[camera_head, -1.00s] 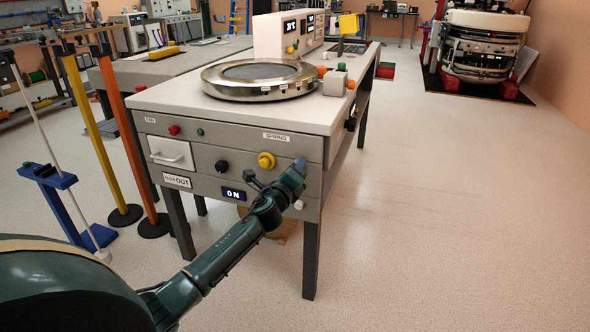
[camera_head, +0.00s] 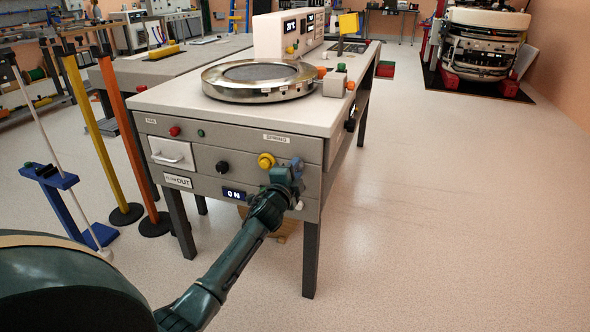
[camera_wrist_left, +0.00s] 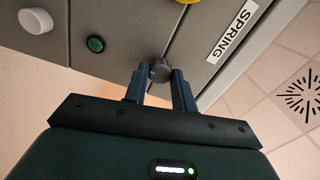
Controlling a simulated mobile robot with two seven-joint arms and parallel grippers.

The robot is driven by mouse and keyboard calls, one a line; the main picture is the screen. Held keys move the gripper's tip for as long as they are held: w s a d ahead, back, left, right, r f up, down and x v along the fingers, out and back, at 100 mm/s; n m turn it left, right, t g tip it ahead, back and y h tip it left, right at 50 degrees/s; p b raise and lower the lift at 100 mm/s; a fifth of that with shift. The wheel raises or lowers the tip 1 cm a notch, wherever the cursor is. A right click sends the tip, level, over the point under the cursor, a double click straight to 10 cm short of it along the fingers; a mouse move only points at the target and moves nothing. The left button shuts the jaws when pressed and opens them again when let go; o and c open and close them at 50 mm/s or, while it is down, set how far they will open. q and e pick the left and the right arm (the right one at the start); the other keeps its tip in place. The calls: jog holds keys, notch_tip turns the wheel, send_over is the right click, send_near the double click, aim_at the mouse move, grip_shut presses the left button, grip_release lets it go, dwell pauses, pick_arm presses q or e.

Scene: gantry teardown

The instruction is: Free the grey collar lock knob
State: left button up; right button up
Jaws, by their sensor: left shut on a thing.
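The grey collar lock knob (camera_wrist_left: 161,68) is a small, dark, ridged knob on the grey front panel, near the panel's edge in the left wrist view. My left gripper (camera_wrist_left: 160,82) has its two blue fingers on either side of it and is shut on it. In the head view my left gripper (camera_head: 297,168) is at the right end of the bench front and hides the knob. My right gripper is not in view.
Near the gripper are a yellow knob (camera_head: 266,160), a white knob (camera_head: 298,205), a green button (camera_wrist_left: 95,43) and the SPRING label (camera_wrist_left: 232,31). A round metal plate (camera_head: 225,90) sits on the bench top (camera_head: 165,103).

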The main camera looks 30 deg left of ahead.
pick_arm(q)
jog(key=shift+n, duration=0.6)
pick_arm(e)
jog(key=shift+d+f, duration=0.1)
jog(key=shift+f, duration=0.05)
pick_arm(q)
jog(key=o, duration=1)
jog(key=p+v, duration=0.3)
jog(key=v, duration=1)
jog(key=shift+s+d, duration=0.1)
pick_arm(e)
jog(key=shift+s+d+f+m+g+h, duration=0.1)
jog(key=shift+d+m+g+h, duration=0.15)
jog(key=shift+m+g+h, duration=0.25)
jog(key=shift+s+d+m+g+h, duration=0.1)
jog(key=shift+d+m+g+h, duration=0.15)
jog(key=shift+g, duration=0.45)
